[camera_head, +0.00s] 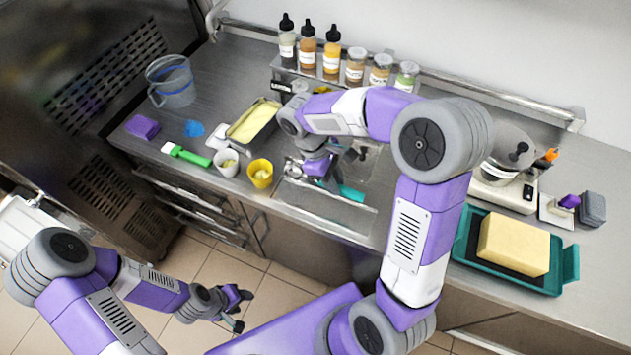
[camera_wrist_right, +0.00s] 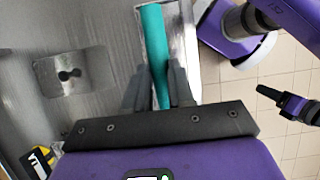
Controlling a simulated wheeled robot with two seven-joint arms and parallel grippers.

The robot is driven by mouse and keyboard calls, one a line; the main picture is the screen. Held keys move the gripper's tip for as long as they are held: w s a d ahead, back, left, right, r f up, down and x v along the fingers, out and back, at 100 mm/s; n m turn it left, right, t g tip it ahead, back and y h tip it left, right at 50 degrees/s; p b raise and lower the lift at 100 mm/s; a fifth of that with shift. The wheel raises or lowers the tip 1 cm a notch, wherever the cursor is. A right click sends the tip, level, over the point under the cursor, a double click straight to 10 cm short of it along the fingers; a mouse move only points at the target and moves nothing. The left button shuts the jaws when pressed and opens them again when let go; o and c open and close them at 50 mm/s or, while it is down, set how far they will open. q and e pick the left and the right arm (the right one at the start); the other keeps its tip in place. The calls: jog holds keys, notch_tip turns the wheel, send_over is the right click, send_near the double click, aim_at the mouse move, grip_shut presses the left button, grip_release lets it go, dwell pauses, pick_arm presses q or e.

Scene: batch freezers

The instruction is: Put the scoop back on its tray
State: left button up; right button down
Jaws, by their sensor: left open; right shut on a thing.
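The scoop's teal handle (camera_head: 351,193) shows beside my right gripper (camera_head: 328,178) in the head view. In the right wrist view the teal handle (camera_wrist_right: 155,55) runs between the fingers of my right gripper (camera_wrist_right: 158,92), which is shut on it. A metal rounded piece (camera_head: 293,168) left of the gripper may be the scoop's bowl; the arm hides part of this area. A shiny metal surface (camera_wrist_right: 181,40) lies under the handle and may be the tray; I cannot tell whether they touch. My left gripper (camera_head: 238,308) is open and empty, low over the floor.
A white cup (camera_head: 227,163), a yellow cup (camera_head: 260,173) and a metal pan with yellow contents (camera_head: 253,121) stand left of my right gripper. Bottles and jars (camera_head: 331,50) line the back shelf. A teal tray (camera_head: 563,268) holding a yellow block (camera_head: 513,245) lies to the right.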

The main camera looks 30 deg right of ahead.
jog(key=f, duration=0.2)
jog(key=s+f+b, duration=0.1)
jog(key=f, duration=0.1)
jog(key=shift+f, duration=0.35)
notch_tip(320, 180, down, 4)
jog(key=shift+w+f+b, duration=0.1)
jog(key=shift+f+b, duration=0.1)
jog(key=shift+b, duration=0.15)
jog(key=shift+w+f, duration=0.1)
jog(key=shift+f, duration=0.05)
pick_arm(q)
jog(key=shift+s+f, duration=0.25)
jog(key=shift+f, duration=0.6)
pick_arm(e)
jog(key=shift+f, duration=0.2)
jog(key=c, duration=1)
grip_release()
pick_arm(q)
jog(key=shift+f, duration=0.1)
pick_arm(e)
jog(key=shift+o, duration=0.2)
